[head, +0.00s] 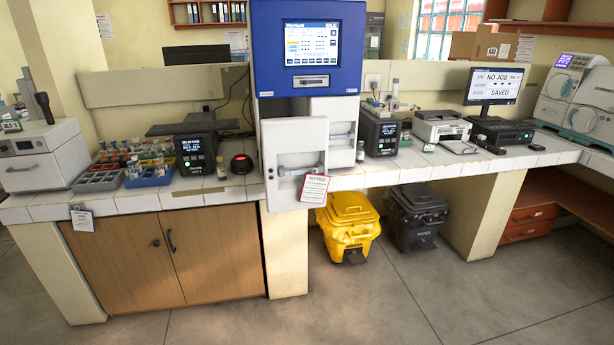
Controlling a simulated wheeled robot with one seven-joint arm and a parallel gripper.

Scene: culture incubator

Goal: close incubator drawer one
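The incubator (266,60) stands on the tiled bench in the middle of the head view, with a blue upper housing and a lit screen (311,45). Below are two white drawer fronts with handles. The lower left drawer (298,190) looks larger and juts forward past the bench's front edge, so it appears pulled out. The upper right drawer (333,112) sits farther back; I cannot tell whether it is fully shut. I cannot read which drawer is number one. My gripper is not in view.
Yellow (348,222) and dark grey (416,215) bins stand under the bench to the right. Tube racks (150,172) and black devices flank the incubator. The floor in front is clear.

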